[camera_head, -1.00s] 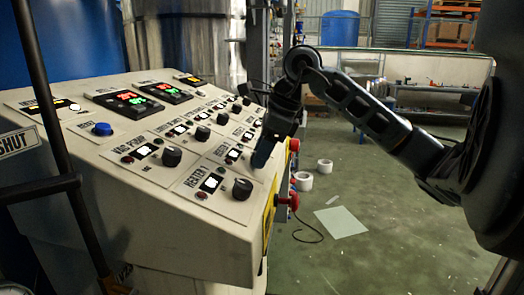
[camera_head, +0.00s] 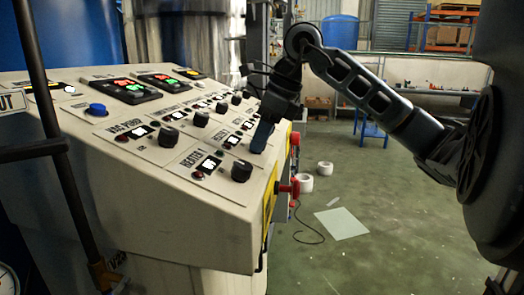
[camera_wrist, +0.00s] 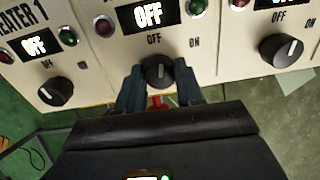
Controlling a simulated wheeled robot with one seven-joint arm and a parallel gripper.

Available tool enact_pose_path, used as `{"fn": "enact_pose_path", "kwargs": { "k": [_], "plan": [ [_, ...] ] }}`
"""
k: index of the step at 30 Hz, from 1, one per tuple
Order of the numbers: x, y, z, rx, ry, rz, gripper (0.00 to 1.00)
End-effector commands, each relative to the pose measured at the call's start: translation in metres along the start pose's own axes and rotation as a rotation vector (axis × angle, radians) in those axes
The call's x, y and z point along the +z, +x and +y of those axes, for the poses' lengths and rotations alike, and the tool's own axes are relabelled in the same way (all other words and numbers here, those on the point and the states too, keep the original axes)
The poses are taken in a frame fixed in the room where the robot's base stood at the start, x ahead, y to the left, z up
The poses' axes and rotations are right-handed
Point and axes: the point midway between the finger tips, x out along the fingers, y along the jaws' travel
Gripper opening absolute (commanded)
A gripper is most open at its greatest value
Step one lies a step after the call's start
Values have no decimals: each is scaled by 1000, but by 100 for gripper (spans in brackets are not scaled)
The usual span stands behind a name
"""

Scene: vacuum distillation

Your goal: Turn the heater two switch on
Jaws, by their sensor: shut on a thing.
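My gripper (camera_wrist: 159,93) is shut on the black heater two knob (camera_wrist: 158,70), one finger on each side, in the wrist view. The display (camera_wrist: 149,15) above this knob reads OFF, with OFF and ON labels below it. The knob's white mark points roughly up, near the OFF label. In the head view my gripper (camera_head: 260,140) points down onto the sloped console near its right edge, and its fingers hide the knob there. The heater 1 knob (camera_head: 241,171) sits nearer the camera and also shows at left in the wrist view (camera_wrist: 55,92).
Another knob (camera_wrist: 288,52) stands to the right in the wrist view. More knobs and lit displays (camera_head: 131,91) cover the console. A red button (camera_head: 288,188) sticks out from its right side. A dark upright bar (camera_head: 62,150) stands at left. Floor is open at right.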

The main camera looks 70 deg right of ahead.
Motion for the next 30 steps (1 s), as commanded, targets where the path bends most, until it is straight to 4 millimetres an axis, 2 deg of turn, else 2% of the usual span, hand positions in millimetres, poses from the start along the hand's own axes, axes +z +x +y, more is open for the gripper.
{"fn": "enact_pose_path", "kwargs": {
  "k": [1, 18, 30],
  "plan": [
    [-2, 7, 0, -5, 33, -1, 6],
    [-1, 4, 0, -14, 553, 18, 6],
    [1, 2, 0, -18, 795, 27, 6]
  ]
}}
